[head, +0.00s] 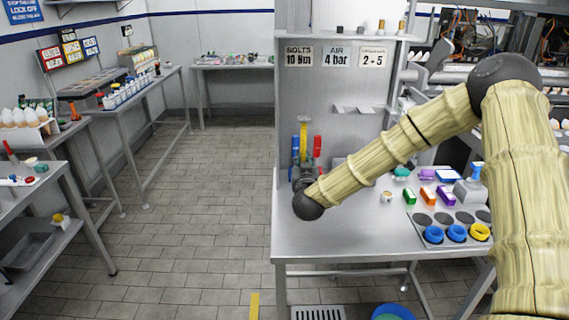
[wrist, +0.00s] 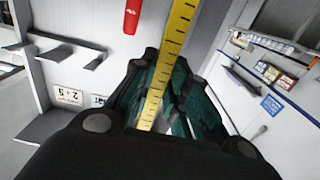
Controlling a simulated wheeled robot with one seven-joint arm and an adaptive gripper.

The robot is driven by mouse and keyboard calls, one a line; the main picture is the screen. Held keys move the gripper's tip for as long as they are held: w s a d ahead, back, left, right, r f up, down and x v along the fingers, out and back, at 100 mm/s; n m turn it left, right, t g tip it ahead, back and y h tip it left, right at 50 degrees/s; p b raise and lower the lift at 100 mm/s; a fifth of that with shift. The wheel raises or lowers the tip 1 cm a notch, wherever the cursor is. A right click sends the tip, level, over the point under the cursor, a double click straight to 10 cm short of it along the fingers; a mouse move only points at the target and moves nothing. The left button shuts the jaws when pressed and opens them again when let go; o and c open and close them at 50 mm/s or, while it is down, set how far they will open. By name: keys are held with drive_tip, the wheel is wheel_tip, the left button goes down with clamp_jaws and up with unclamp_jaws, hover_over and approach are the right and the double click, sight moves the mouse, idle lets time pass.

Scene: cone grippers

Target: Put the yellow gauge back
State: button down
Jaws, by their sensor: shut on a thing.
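The yellow gauge (head: 303,141) is a long flat strip with black ruler marks, seen close in the wrist view (wrist: 180,30). My gripper (head: 302,176) is shut on it, and the strip runs between the dark green finger pads (wrist: 163,88). In the head view the gauge stands roughly upright in front of the grey panel. A blue gauge (head: 295,147) shows just left of it and a red gauge (head: 317,146) just right. The red one also shows in the wrist view (wrist: 131,14). The gauge's lower end is hidden by my gripper.
The grey panel (head: 350,85) carries small shelf brackets (head: 357,110) and signs reading bolts, air and 2-5 (head: 373,57). The steel bench (head: 330,236) is clear at its front left. Coloured blocks and rings (head: 457,233) lie at its right.

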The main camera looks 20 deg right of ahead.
drive_tip(key=w+a+f+p, duration=0.3)
drive_tip(key=w+a+f, duration=0.1)
drive_tip(key=w, duration=0.2)
drive_tip(key=shift+w+a+p, duration=0.2)
drive_tip(key=shift+a+p, duration=0.05)
drive_tip(key=shift+p, duration=0.1)
drive_tip(key=shift+f, duration=0.2)
idle(0.3)
drive_tip(key=c, duration=1.4)
unclamp_jaws()
drive_tip(key=shift+s, duration=0.15)
drive_tip(key=b+v, duration=0.3)
drive_tip(key=v, duration=0.9)
drive_tip(key=shift+r+b, duration=0.15)
drive_tip(key=shift+b, duration=0.15)
